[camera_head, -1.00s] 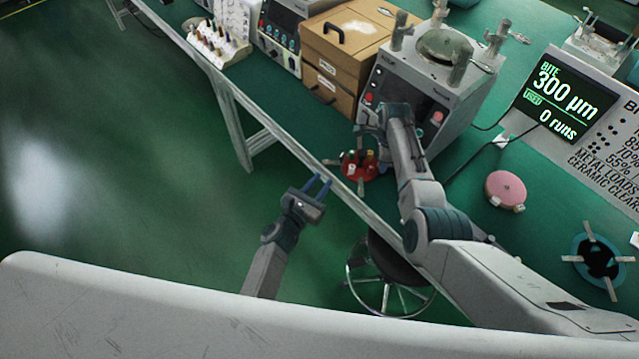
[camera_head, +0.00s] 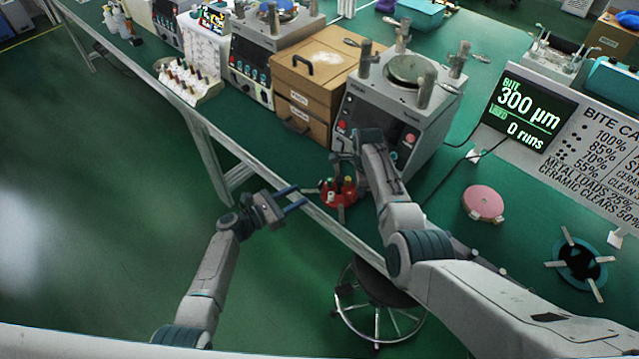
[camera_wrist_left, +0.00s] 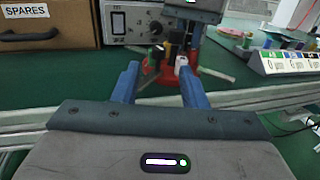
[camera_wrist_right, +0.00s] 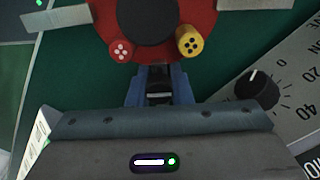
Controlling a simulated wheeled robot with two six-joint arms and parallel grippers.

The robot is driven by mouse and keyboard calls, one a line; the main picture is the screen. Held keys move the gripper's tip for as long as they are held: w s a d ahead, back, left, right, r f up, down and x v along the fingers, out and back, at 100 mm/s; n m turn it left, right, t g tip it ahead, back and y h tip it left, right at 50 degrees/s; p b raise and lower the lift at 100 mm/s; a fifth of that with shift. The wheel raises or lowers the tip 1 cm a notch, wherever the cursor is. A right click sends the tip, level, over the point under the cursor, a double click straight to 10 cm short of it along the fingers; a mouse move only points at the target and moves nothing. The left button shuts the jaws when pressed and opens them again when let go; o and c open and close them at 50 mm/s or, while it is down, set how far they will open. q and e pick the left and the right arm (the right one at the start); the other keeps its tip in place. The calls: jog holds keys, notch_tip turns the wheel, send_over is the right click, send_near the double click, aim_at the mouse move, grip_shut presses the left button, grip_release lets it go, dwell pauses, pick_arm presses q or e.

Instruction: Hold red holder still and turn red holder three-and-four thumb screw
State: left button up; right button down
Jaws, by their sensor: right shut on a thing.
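The red holder (camera_head: 338,197) stands on the green bench in front of the grey machine. It is round, with upright coloured caps and metal bars sticking out; the left wrist view shows it (camera_wrist_left: 166,78) beyond the fingers. My right gripper (camera_head: 342,164) is at the holder's machine side. In the right wrist view it (camera_wrist_right: 158,88) is shut on a small dark piece at the rim, between a dotted red cap (camera_wrist_right: 121,50) and a dotted yellow cap (camera_wrist_right: 188,40); the fingers mostly hide the piece. My left gripper (camera_head: 300,196) is open and empty, short of the holder near the bench edge.
The grey machine (camera_head: 385,125) and a wooden drawer box (camera_head: 312,85) stand behind the holder. A pink disc (camera_head: 484,203) and a teal ring with bars (camera_head: 581,262) lie to the right. A stool (camera_head: 375,300) stands below the bench edge.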

aim_at(320, 183)
pick_arm(q)
jog(key=x, duration=0.9)
grip_shut()
